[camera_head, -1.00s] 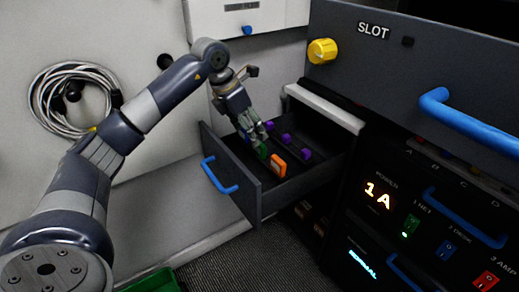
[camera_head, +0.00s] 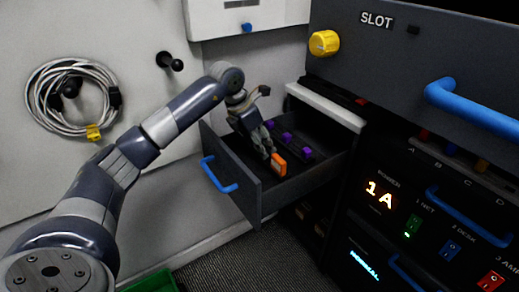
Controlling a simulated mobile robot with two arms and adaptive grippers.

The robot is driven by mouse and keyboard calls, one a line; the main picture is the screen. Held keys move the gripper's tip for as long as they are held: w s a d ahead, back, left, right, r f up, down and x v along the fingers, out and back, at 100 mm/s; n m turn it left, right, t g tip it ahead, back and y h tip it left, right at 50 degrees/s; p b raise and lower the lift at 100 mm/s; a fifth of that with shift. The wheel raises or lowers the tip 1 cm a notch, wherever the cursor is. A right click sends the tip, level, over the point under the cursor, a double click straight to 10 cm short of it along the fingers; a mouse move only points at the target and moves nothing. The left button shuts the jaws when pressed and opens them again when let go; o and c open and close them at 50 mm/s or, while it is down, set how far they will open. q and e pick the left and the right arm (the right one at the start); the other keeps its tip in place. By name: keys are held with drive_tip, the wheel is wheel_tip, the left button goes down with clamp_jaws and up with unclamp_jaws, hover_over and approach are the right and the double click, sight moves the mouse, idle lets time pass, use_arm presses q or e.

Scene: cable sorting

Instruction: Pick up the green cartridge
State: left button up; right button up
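The open drawer (camera_head: 252,190) with a blue handle holds several cartridges. My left gripper (camera_head: 268,153) reaches down into it from the left, its fingertips just left of the orange cartridge (camera_head: 279,164). I cannot see the green cartridge; it is probably hidden by the gripper fingers. The fingers overlap in this view, so I cannot tell whether they are open or shut on something. My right gripper is out of view.
The SLOT drawer front (camera_head: 400,60) with a blue handle (camera_head: 470,112) overhangs at right. A coiled cable (camera_head: 60,125) hangs on the left wall. A green bin (camera_head: 152,281) is at the bottom.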

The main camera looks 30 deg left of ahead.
use_arm(q)
drive_tip(key=c, duration=0.4)
drive_tip(key=shift+o, duration=0.2)
drive_tip(key=shift+r, duration=0.1)
wheel_tip(320, 180, up, 4)
drive_tip(key=shift+w+r+p, duration=0.1)
drive_tip(key=shift+p, duration=0.5)
wheel_tip(320, 180, up, 6)
drive_tip(key=shift+f+p, duration=0.2)
drive_tip(key=shift+p, duration=0.4)
drive_tip(key=shift+r+p, duration=1.75)
drive_tip(key=shift+p, duration=0.15)
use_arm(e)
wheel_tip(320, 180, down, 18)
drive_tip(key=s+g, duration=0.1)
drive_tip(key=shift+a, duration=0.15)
